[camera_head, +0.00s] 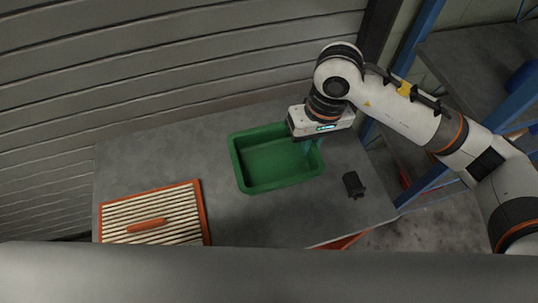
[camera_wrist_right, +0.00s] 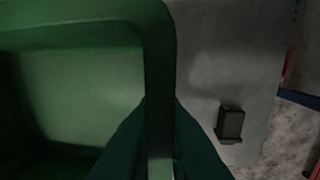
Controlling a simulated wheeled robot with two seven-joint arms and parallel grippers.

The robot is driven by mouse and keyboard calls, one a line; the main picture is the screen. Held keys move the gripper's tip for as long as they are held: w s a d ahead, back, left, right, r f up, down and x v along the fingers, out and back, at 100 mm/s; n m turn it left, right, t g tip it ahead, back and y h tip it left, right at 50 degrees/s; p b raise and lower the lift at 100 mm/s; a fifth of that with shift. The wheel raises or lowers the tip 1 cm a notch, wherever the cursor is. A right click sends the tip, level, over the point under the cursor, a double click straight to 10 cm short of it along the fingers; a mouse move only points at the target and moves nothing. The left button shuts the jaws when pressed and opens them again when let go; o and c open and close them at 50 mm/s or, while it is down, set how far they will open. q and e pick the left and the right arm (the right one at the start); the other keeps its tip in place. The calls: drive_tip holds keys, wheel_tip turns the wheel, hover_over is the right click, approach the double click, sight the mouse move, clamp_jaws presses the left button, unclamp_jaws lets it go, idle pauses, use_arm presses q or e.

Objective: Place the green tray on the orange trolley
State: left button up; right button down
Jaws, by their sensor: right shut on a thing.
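The green tray (camera_head: 243,182) is an empty rectangular tub in the middle of the head view, over the grey tabletop. Whether it rests on the top or hangs just above it, I cannot tell. My right gripper (camera_head: 312,146) is shut on the tray's right rim, pointing down. In the right wrist view the tray's rim (camera_wrist_right: 158,60) passes between the dark green fingers (camera_wrist_right: 160,150). An orange part (camera_head: 346,242) shows under the front right edge of the grey top; whether it belongs to the orange trolley, I cannot tell. My left gripper is not in view.
A slatted orange-framed panel with an orange handle (camera_head: 148,225) lies at the left of the grey top (camera_head: 160,160). A small black object (camera_head: 353,185) lies right of the tray. A ribbed wall (camera_head: 150,70) stands behind. A blue-framed rack (camera_head: 420,45) stands at the right.

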sight(306, 160)
drive_tip(key=shift+s+f, duration=0.2)
drive_tip(key=shift+f, duration=0.1)
wheel_tip(306, 160, down, 5)
drive_tip(key=shift+f+p, duration=0.15)
drive_tip(key=shift+p, duration=0.7)
wheel_tip(306, 160, down, 4)
drive_tip(key=shift+r+p, duration=0.1)
drive_tip(key=shift+p, duration=0.4)
drive_tip(key=shift+f+b, duration=0.35)
drive_tip(key=c, duration=1.5)
unclamp_jaws()
drive_tip(key=shift+r, duration=0.1)
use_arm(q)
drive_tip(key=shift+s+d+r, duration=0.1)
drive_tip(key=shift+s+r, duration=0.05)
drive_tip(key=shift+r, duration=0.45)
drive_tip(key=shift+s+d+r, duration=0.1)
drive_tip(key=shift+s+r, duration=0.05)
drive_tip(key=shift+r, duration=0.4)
